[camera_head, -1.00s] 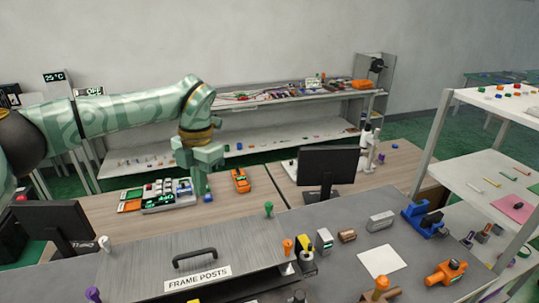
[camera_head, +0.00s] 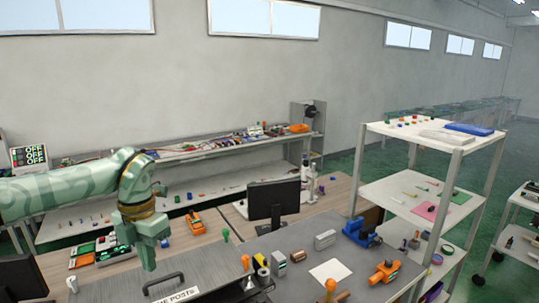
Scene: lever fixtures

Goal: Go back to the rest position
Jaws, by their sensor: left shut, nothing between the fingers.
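My left gripper (camera_head: 148,262) hangs from the green patterned left arm at the left of the head view. It points down, is shut and holds nothing. It is in front of the wooden desk and above the far edge of the frame posts panel (camera_head: 150,293), apart from the black handle (camera_head: 164,284) as far as I can tell. My right gripper is not in view.
The grey table (camera_head: 350,255) carries an orange vise (camera_head: 384,272), a blue vise (camera_head: 360,233), a white sheet (camera_head: 330,271) and coloured lever knobs. A black monitor (camera_head: 273,200) stands behind it. A white shelf rack (camera_head: 425,140) is at the right.

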